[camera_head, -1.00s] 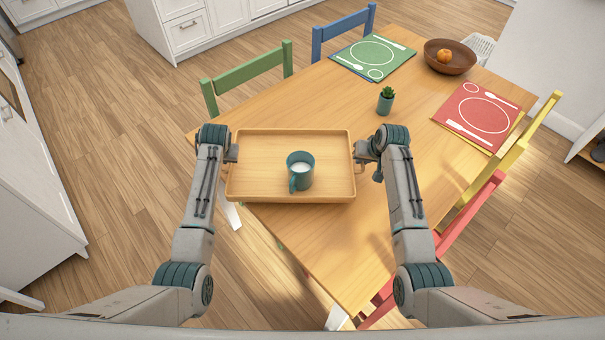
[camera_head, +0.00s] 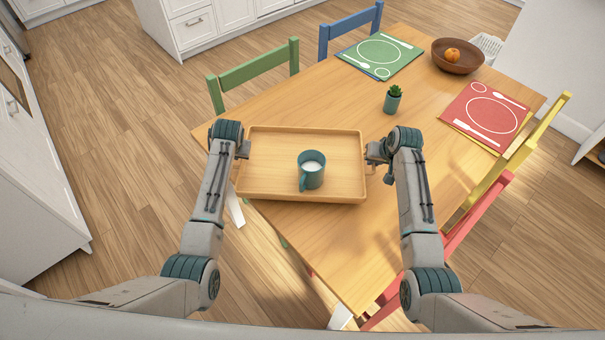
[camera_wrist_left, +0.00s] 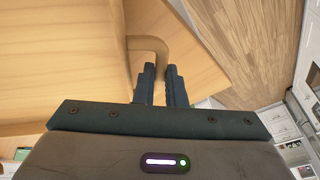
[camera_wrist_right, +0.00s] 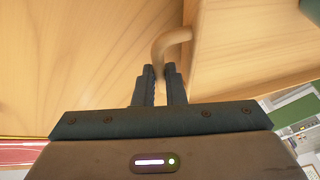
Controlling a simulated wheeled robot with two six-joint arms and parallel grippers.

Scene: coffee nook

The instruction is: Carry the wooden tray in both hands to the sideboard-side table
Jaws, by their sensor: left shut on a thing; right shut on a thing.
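The wooden tray (camera_head: 270,190) is a shallow rectangle with a raised rim, in the middle of the head view, over the near left part of the table. A teal mug (camera_head: 311,177) with white liquid stands upright on it. My left gripper (camera_head: 244,150) is shut on the tray's left handle, which shows between the fingers in the left wrist view (camera_wrist_left: 162,85). My right gripper (camera_head: 371,152) is at the right side, shut on the other handle, a curved wooden bar (camera_wrist_right: 168,42) in the right wrist view. I cannot tell whether the tray touches the table.
The wooden table (camera_head: 345,240) holds a small potted plant (camera_head: 393,100), a brown bowl (camera_head: 455,60) with an orange fruit, and green (camera_head: 380,57) and red (camera_head: 486,115) placemats. Green, blue, yellow and red chairs surround it. Open floor (camera_head: 110,130) lies left, before white cabinets.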

